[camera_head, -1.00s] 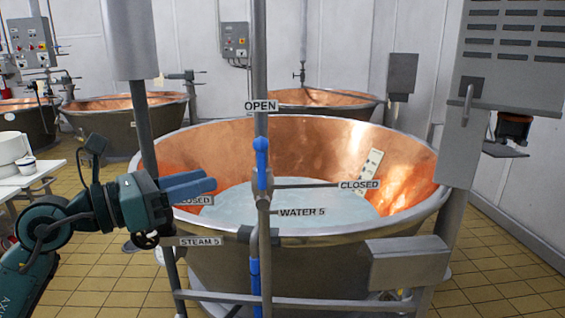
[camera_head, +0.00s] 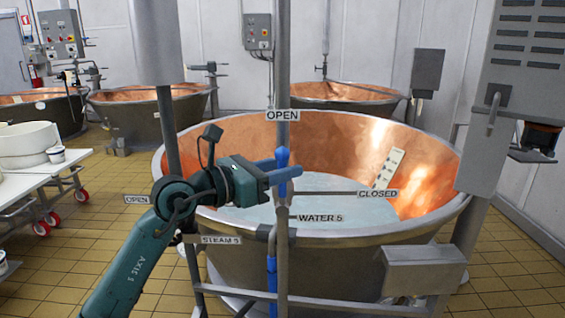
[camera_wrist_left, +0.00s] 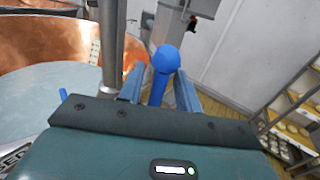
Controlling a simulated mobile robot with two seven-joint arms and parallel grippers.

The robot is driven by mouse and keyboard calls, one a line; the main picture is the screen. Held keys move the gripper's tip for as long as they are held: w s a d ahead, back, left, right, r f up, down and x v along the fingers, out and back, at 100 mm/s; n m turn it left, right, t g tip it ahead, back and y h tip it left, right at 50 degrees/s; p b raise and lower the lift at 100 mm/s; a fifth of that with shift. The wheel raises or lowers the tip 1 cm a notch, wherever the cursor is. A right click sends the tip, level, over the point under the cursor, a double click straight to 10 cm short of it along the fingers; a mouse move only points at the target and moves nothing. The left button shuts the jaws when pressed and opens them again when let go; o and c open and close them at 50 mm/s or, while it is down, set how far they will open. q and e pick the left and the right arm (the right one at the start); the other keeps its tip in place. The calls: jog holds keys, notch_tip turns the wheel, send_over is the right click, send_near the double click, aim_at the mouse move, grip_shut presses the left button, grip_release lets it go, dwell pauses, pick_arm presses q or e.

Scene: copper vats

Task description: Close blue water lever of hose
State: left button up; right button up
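The blue water lever (camera_head: 282,157) stands upright on the vertical pipe in front of the vat, pointing up to the OPEN label (camera_head: 282,115). The CLOSED label (camera_head: 378,194) is to its right, and the WATER 5 label (camera_head: 319,218) is below. My left gripper (camera_head: 284,170) is at the lever, its blue fingers reaching it from the left. In the left wrist view the lever's rounded end (camera_wrist_left: 166,58) lies between the two spread fingers, with a gap visible on the left side. My right gripper is not in view.
The large copper vat (camera_head: 330,238) holds pale liquid behind the pipe. A grey post (camera_head: 172,130) stands left of the pipe, close to my left arm. A grey box (camera_head: 425,268) sits at the vat's front right. A white table (camera_head: 40,185) is at left.

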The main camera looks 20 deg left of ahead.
pick_arm(q)
jog(key=shift+w+d, duration=0.15)
jog(key=shift+w, duration=0.05)
grip_shut()
dwell(0.3)
